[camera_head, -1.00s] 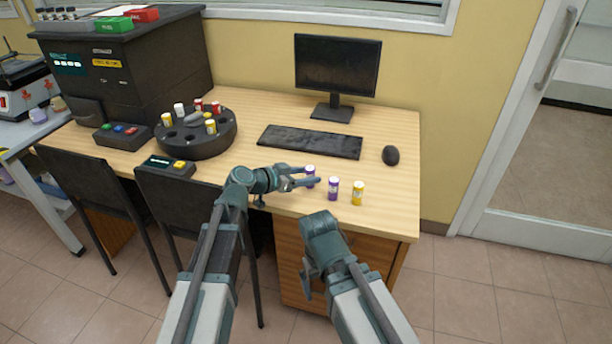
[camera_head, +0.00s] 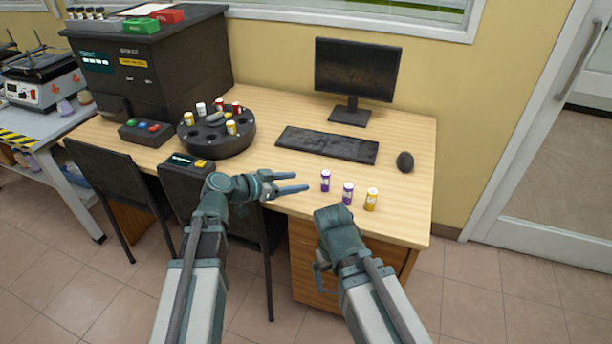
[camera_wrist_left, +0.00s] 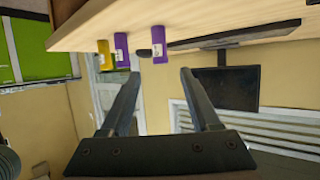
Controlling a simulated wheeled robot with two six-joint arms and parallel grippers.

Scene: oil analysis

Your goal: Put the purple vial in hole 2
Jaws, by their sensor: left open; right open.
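The round black rack (camera_head: 216,138) has several holes, some filled with yellow-, red- and white-coloured vials. I cannot read hole numbers. My left gripper (camera_head: 306,181) is open and empty, just left of the left purple vial, apart from it. My right gripper (camera_head: 320,268) is open, low in front of the desk drawers; its fingers show poorly.
A yellow vial (camera_head: 371,199) stands right of the purple ones. A keyboard (camera_head: 327,145), mouse (camera_head: 405,162) and monitor (camera_head: 357,70) are behind. A small device with a yellow button (camera_head: 201,164) sits before the rack. Chairs stand at the desk's front left.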

